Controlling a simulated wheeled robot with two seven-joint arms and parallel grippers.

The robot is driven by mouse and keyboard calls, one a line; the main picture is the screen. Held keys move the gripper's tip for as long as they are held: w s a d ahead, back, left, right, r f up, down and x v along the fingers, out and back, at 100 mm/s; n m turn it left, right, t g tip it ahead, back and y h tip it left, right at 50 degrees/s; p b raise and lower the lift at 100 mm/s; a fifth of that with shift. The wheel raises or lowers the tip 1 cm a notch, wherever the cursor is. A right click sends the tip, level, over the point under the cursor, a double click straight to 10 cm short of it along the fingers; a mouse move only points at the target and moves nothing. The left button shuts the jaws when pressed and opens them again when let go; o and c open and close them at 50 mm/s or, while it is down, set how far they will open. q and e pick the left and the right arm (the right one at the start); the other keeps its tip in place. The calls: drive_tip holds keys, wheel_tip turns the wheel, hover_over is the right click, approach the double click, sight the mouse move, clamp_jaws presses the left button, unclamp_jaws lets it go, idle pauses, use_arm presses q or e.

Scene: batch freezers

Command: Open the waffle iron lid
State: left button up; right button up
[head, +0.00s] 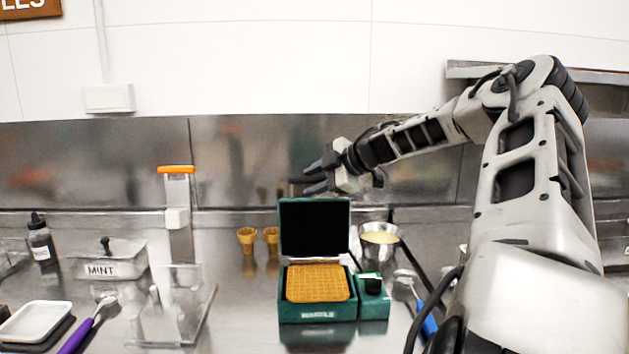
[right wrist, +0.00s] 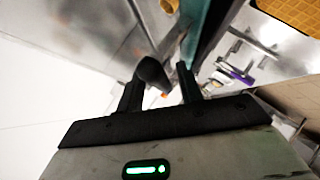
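The green waffle iron (head: 318,312) stands on the steel counter with its lid (head: 314,229) raised about upright, dark inner face toward me. A golden waffle (head: 317,284) lies on its lower plate. My right gripper (head: 306,178) is at the upper edge of the lid, its two dark fingers apart. In the right wrist view the fingers (right wrist: 160,92) are spread, with a dark rounded piece between or just beyond them; I cannot tell whether they touch it. The green lid edge (right wrist: 208,35) and the waffle (right wrist: 290,12) show there too. My left gripper is not in view.
Two cones (head: 247,238) are behind left. A clear stand (head: 178,300), mint tub (head: 105,260), bottle (head: 40,240) and purple-handled scoop (head: 80,335) are at left.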

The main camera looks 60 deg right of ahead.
drive_tip(key=b+v, duration=0.3)
drive_tip(key=v, duration=1.3)
